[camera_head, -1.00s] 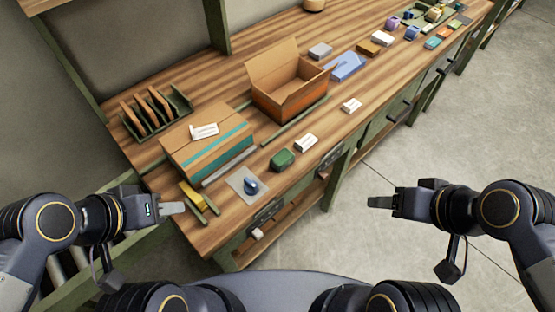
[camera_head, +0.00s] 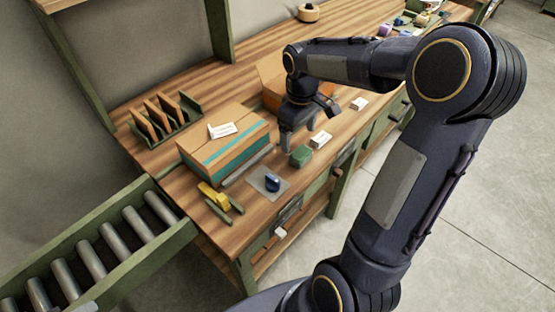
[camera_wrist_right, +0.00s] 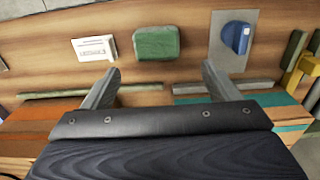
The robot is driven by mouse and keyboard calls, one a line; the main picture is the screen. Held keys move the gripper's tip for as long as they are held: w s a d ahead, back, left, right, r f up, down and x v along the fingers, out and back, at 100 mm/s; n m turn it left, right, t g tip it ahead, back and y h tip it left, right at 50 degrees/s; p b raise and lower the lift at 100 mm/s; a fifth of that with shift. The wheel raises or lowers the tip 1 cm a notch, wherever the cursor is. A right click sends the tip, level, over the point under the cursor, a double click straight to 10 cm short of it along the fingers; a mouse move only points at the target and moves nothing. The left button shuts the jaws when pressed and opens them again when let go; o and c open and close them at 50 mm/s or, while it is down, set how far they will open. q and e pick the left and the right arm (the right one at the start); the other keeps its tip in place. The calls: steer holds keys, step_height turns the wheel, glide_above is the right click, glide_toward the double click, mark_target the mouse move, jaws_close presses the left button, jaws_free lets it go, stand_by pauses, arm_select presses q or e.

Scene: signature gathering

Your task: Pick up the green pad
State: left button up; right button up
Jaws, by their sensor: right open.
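The green pad (camera_head: 301,156) is a small rounded dark-green block lying on the wooden workbench near its front edge. It also shows in the right wrist view (camera_wrist_right: 157,43), at the top middle. My right gripper (camera_head: 290,141) is just to the left of and behind the pad in the head view, apart from it. In the wrist view its fingers (camera_wrist_right: 159,76) are spread and empty, and the pad lies beyond them, between their lines. My left gripper is not in view.
A taped carton (camera_head: 226,160) stands behind. An open carton (camera_head: 270,72) is partly hidden by my right arm.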

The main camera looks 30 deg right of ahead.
mark_target(300, 151)
steer(key=f, duration=0.7)
steer(key=shift+s+d+f+p, duration=0.2)
steer(key=shift+s+d+p, duration=0.05)
steer(key=shift+p, duration=0.05)
steer(key=c, duration=1.1)
steer(key=shift+r, duration=0.15)
steer(key=shift+r, duration=0.6)
steer(key=s+a+r, duration=0.2)
steer(key=s+r, duration=0.2)
steer(key=s+a+r+b, duration=0.1)
steer(key=s+a+r, duration=0.1)
steer(key=s+r, duration=0.1)
steer(key=s+a+r, duration=0.2)
steer(key=s+r, duration=0.2)
steer(key=s, duration=0.1)
steer(key=shift+s+a+r, duration=0.2)
steer(key=shift+a+r, duration=0.1)
steer(key=shift+a, duration=0.05)
